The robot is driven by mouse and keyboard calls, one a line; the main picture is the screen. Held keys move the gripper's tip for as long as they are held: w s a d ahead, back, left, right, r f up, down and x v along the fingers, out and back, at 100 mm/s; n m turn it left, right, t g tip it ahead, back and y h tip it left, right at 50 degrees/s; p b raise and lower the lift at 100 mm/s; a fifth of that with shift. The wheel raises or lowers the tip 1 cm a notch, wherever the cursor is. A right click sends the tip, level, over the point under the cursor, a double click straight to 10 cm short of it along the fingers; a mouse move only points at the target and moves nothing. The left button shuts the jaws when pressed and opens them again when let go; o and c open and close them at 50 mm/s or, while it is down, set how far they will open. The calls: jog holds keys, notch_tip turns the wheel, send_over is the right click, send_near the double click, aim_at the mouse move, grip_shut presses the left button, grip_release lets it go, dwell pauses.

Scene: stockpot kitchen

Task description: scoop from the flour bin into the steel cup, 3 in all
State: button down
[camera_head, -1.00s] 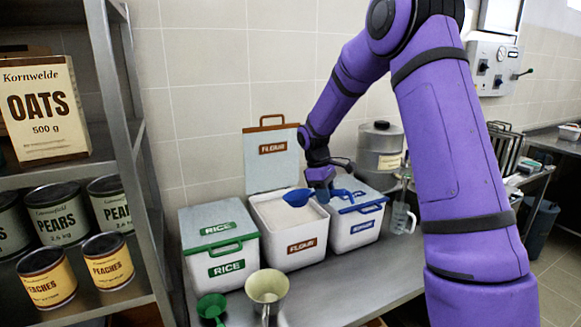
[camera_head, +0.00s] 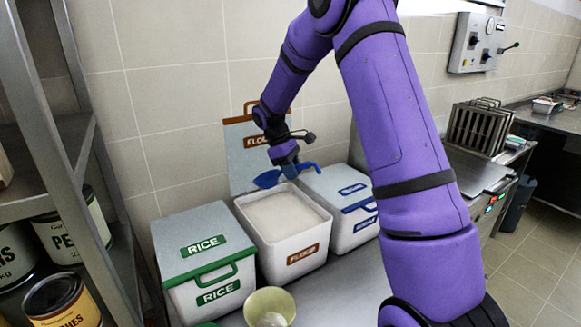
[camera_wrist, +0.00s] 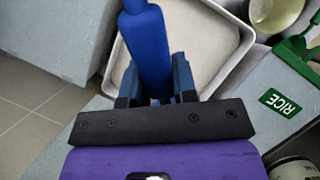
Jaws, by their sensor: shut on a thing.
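The flour bin (camera_head: 303,247) stands open on the counter, its lid (camera_head: 252,150) raised behind it, with white flour inside. My gripper (camera_head: 287,168) is shut on the blue scoop (camera_head: 267,179) and holds it above the back edge of the flour bin. In the wrist view, the blue scoop handle (camera_wrist: 148,45) sits between my gripper's fingers (camera_wrist: 157,90), with the flour bin (camera_wrist: 240,45) beyond it. Whether the scoop holds flour is hidden. The cup (camera_head: 270,306) is in front of the flour bin at the bottom edge, with something pale inside.
A closed rice bin (camera_head: 205,260) stands left of the flour bin, and a closed bin with blue labels (camera_head: 340,205) stands right. A shelf with cans (camera_head: 62,300) is at the left.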

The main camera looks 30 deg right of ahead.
notch_tip(320, 180, down, 13)
jog(key=shift+f, duration=0.15)
dwell(1.2)
jog(key=shift+r, duration=0.2)
dwell(1.5)
jog(key=shift+r, duration=6.95)
jog(key=shift+s+d+f+t+y, duration=0.15)
jog(key=shift+s+f+t+y, duration=0.1)
jog(key=shift+f+t+y, duration=0.3)
jog(key=shift+s+d+f+t+y, duration=0.25)
jog(key=shift+f+t+y, duration=0.15)
jog(key=shift+f+t, duration=0.35)
jog(key=shift+s+d+f+t+y, duration=0.1)
jog(key=shift+s+f+t+y, duration=0.15)
jog(key=shift+f+t+y, duration=0.3)
jog(key=shift+f, duration=0.1)
jog(key=shift+a, duration=0.1)
